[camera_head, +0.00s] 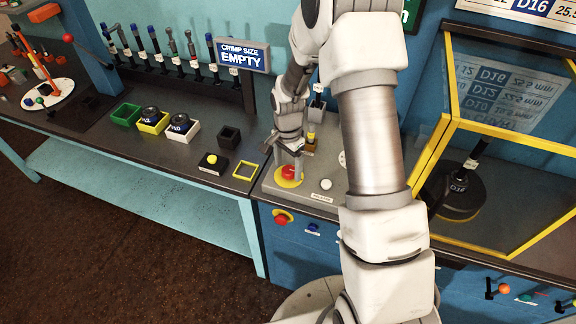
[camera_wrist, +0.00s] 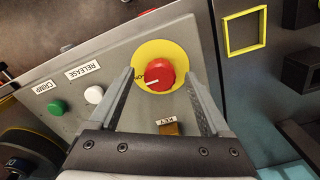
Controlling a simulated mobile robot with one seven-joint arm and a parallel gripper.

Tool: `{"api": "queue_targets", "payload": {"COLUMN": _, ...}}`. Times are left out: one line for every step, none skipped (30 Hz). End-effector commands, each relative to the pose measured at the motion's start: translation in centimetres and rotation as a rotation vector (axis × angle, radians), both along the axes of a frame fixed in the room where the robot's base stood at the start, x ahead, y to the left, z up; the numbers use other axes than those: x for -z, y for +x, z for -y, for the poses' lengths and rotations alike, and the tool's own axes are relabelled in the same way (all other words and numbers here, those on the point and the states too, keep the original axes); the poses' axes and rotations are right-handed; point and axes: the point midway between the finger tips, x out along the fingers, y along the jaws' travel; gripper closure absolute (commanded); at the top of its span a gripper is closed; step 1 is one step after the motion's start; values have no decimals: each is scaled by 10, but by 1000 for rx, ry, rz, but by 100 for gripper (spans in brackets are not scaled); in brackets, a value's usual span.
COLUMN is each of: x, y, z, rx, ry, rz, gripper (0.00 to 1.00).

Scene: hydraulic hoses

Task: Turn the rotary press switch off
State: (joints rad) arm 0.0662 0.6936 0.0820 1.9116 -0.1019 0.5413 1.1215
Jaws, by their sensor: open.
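The rotary press switch (camera_head: 289,172) is a red knob on a yellow disc at the left of the grey press panel. In the wrist view the red knob (camera_wrist: 155,77) shows a white pointer mark on its left side, beside small lettering too small to read surely. My gripper (camera_head: 297,160) is over the panel with its fingers down by the knob. In the wrist view my gripper (camera_wrist: 160,82) is open, one finger on each side of the disc. The knob lies between the fingertips with gaps visible; contact cannot be told.
A white RELEASE button (camera_wrist: 94,95) and a green CRIMP button (camera_wrist: 57,107) sit on the same panel. A KEY label (camera_wrist: 166,120) is close by. A yellow-framed clear guard (camera_head: 447,110) stands to the right. A yellow square frame (camera_head: 246,171) lies to the left.

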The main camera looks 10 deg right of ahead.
Motion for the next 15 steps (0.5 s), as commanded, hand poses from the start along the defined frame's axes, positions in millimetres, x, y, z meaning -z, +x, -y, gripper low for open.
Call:
{"api": "queue_targets", "payload": {"x": 3, "y": 0, "z": 0, "rx": 0, "ry": 0, "rz": 0, "gripper": 19}}
{"api": "queue_targets", "payload": {"x": 4, "y": 0, "z": 0, "rx": 0, "ry": 1, "rz": 1, "gripper": 19}}
{"api": "queue_targets", "payload": {"x": 5, "y": 0, "z": 0, "rx": 0, "ry": 1, "rz": 1, "gripper": 19}}
{"api": "queue_targets", "payload": {"x": 6, "y": 0, "z": 0, "rx": 1, "ry": 1, "rz": 2, "gripper": 19}}
{"api": "queue_targets", "payload": {"x": 6, "y": 0, "z": 0, "rx": 1, "ry": 1, "rz": 2, "gripper": 19}}
{"api": "queue_targets", "payload": {"x": 6, "y": 0, "z": 0, "rx": 1, "ry": 0, "rz": 2, "gripper": 19}}
{"api": "queue_targets", "payload": {"x": 6, "y": 0, "z": 0, "rx": 1, "ry": 0, "rz": 2, "gripper": 19}}
{"api": "queue_targets", "payload": {"x": 6, "y": 0, "z": 0, "rx": 1, "ry": 0, "rz": 2, "gripper": 19}}
{"api": "queue_targets", "payload": {"x": 6, "y": 0, "z": 0, "rx": 1, "ry": 0, "rz": 2, "gripper": 19}}
{"api": "queue_targets", "payload": {"x": 6, "y": 0, "z": 0, "rx": 0, "ry": 0, "rz": 2, "gripper": 19}}
{"api": "queue_targets", "payload": {"x": 6, "y": 0, "z": 0, "rx": 1, "ry": 0, "rz": 2, "gripper": 19}}
{"api": "queue_targets", "payload": {"x": 6, "y": 0, "z": 0, "rx": 0, "ry": 0, "rz": 2, "gripper": 22}}
{"api": "queue_targets", "payload": {"x": 6, "y": 0, "z": 0, "rx": 0, "ry": 0, "rz": 1, "gripper": 28}}
{"api": "queue_targets", "payload": {"x": 6, "y": 0, "z": 0, "rx": 0, "ry": 0, "rz": 1, "gripper": 33}}
{"api": "queue_targets", "payload": {"x": 6, "y": 0, "z": 0, "rx": 0, "ry": 0, "rz": 1, "gripper": 40}}
